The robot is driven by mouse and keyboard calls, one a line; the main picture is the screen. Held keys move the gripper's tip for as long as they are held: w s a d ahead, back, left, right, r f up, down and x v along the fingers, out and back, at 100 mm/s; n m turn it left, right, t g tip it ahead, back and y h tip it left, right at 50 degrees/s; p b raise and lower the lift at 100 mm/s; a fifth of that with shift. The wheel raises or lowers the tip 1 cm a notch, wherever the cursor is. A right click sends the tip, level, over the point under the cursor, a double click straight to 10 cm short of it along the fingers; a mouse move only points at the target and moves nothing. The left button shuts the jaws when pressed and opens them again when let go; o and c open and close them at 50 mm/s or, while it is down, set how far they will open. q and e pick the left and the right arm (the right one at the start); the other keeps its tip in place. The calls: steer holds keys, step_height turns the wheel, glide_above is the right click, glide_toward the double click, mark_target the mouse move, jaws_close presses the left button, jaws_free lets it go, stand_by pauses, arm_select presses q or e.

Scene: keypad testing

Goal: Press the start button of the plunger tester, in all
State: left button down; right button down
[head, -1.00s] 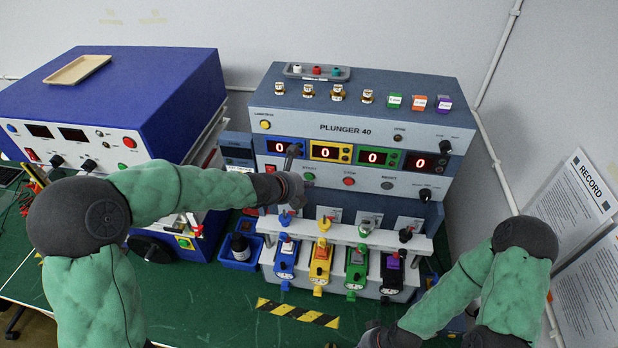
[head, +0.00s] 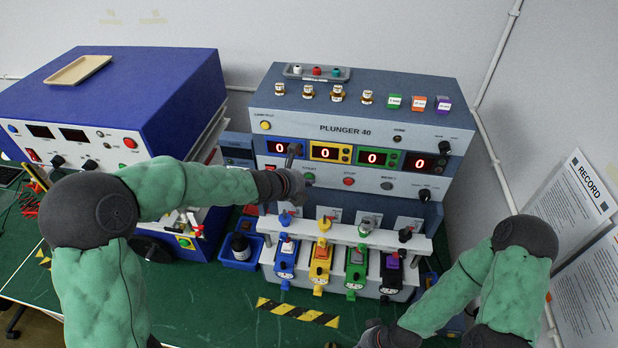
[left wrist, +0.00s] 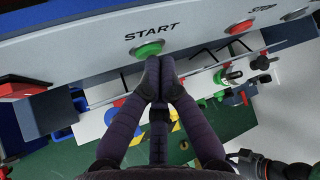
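The plunger tester, labelled PLUNGER 40 (head: 345,129), stands on the green bench. Its displays each read 0. The green start button (head: 309,178) is on the front panel, left of a red button; in the left wrist view it sits under the word START (left wrist: 149,49).
Below the panel, several coloured plunger fixtures (head: 320,262) stand under a white rail (head: 345,232). A blue bin (head: 240,252) with a dark bottle is to their left. A blue-topped instrument (head: 130,90) stands at left. Striped tape (head: 298,312) marks clear bench in front.

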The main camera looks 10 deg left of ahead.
arm_select(q)
steer(key=shift+w, duration=0.2)
steer(key=shift+s, duration=0.2)
stand_by(0.4)
steer(key=shift+s+b, duration=0.35)
steer(key=shift+s, duration=0.25)
steer(key=s+b, duration=0.2)
steer(key=s, duration=0.3)
stand_by(0.4)
stand_by(0.6)
